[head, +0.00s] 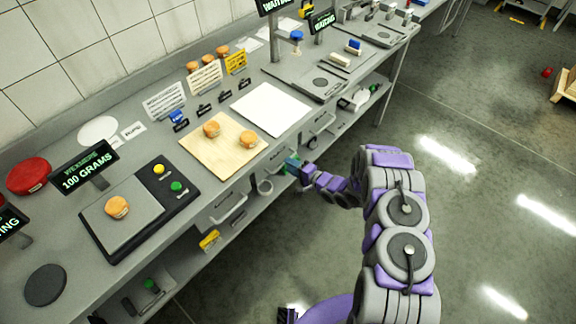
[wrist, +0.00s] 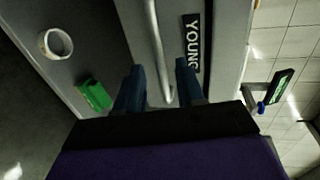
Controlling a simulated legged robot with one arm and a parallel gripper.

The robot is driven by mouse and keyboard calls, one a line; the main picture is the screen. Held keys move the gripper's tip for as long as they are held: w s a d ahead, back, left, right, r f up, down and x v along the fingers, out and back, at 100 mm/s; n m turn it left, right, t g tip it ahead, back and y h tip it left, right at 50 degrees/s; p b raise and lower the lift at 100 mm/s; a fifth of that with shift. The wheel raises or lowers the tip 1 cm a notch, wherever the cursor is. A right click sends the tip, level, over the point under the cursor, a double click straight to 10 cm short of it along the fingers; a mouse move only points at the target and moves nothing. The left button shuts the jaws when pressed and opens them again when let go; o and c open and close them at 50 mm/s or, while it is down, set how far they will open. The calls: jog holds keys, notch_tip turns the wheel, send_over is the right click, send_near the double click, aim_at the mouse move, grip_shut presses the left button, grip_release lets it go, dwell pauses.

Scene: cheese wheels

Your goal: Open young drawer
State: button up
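The young drawer front (wrist: 215,60) fills the upper middle of the wrist view, with a black label reading YOUNG (wrist: 193,43). Its pale bar handle (wrist: 154,45) runs beside the label. My gripper (wrist: 160,82) is open, with one dark blue finger on each side of the handle's near end. I see a gap on both sides; whether either finger touches is unclear. In the head view my gripper (head: 296,164) is at the counter's front edge, and my wrist partly hides the drawer there. The drawer looks shut.
A white ring (wrist: 55,43) and a green block (wrist: 95,95) lie on the lower shelf, left of the drawer. The counter (head: 225,180) holds a wooden board (head: 195,149) and a scale with cheese (head: 116,207).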

jog(key=shift+x, duration=1.05)
jog(key=shift+c, duration=0.5)
grip_shut()
jog(key=shift+s, duration=0.1)
